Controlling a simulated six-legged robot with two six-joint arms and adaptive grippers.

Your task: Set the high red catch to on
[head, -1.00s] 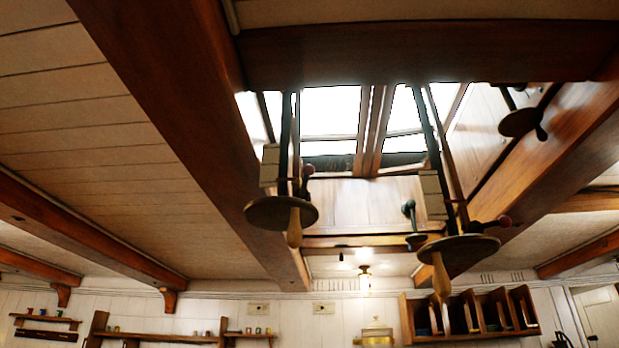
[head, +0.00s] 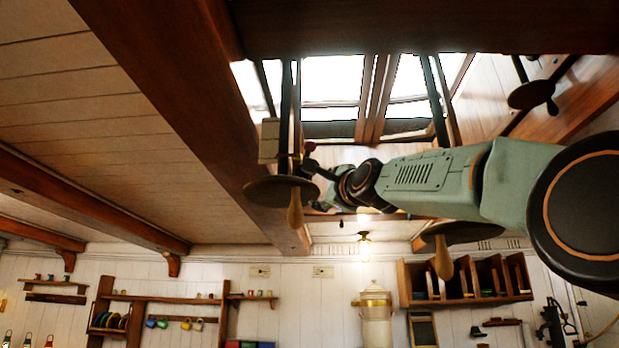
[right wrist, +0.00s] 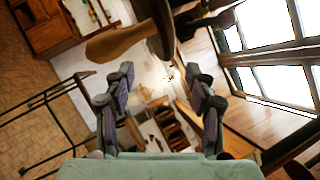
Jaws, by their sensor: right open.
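A catch with a small dark red knob (head: 309,146) shows in the head view, on the left hanging post beneath the skylight. It sits just above a round wooden disc (head: 270,191) with a peg handle. My right gripper (head: 322,192) is close beside this disc and below the knob; I cannot tell whether it touches either. In the right wrist view my right gripper (right wrist: 160,72) is open and empty, with a wooden handle (right wrist: 117,43) near its fingertips. I cannot make out the red knob there. My left gripper is not in view.
A second disc with a peg (head: 443,262) hangs to the right, partly behind my right arm. Another disc (head: 532,95) hangs at the upper right. A heavy ceiling beam (head: 170,90) runs left of the skylight (head: 330,82). Shelves line the far wall below.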

